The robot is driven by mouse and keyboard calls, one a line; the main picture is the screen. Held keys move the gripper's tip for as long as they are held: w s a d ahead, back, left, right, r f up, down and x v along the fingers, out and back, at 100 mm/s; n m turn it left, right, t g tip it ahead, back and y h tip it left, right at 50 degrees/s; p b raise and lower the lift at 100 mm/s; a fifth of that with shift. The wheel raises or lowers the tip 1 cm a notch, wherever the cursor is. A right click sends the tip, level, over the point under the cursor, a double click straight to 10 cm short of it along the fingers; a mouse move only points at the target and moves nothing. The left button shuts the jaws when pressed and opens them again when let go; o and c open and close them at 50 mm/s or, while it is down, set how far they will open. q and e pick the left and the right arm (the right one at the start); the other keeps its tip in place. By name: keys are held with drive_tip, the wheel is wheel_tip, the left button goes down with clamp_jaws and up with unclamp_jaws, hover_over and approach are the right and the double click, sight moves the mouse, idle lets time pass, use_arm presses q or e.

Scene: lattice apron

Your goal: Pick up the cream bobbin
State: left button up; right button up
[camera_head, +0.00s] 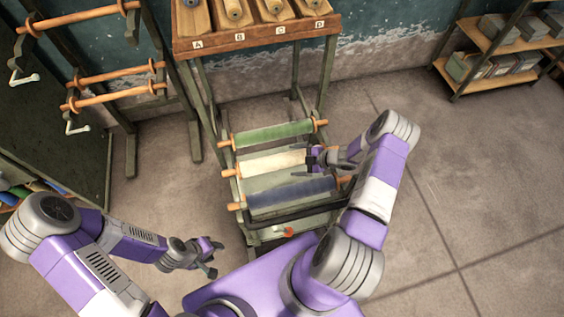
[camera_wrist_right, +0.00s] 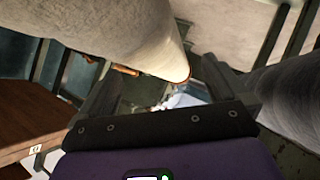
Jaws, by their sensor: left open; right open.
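The cream bobbin (camera_head: 272,163) lies across the stand between a green bobbin (camera_head: 272,134) and a dark blue-grey bobbin (camera_head: 290,192). Its orange left end shows in the head view. My right gripper (camera_head: 316,158) is open at the bobbin's right end and hides that end. In the right wrist view a large pale roll, apparently the cream bobbin (camera_wrist_right: 110,32), crosses above the open jaws (camera_wrist_right: 163,88). I cannot tell whether it is between the fingers. My left gripper (camera_head: 210,258) is open and empty, low to the left of the stand, apart from the bobbins.
A wooden rack (camera_head: 258,38) with lettered slots stands behind the bobbin stand. A wall frame with wooden rods (camera_head: 115,75) is at the upper left. Shelves with boxes (camera_head: 490,65) stand at the upper right. The floor at right is clear.

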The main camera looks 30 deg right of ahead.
sight(290, 161)
drive_tip(key=b+x, duration=0.1)
drive_tip(key=x, duration=0.3)
drive_tip(key=shift+a, duration=0.3)
drive_tip(key=shift+r, duration=0.15)
drive_tip(key=c, duration=1.5)
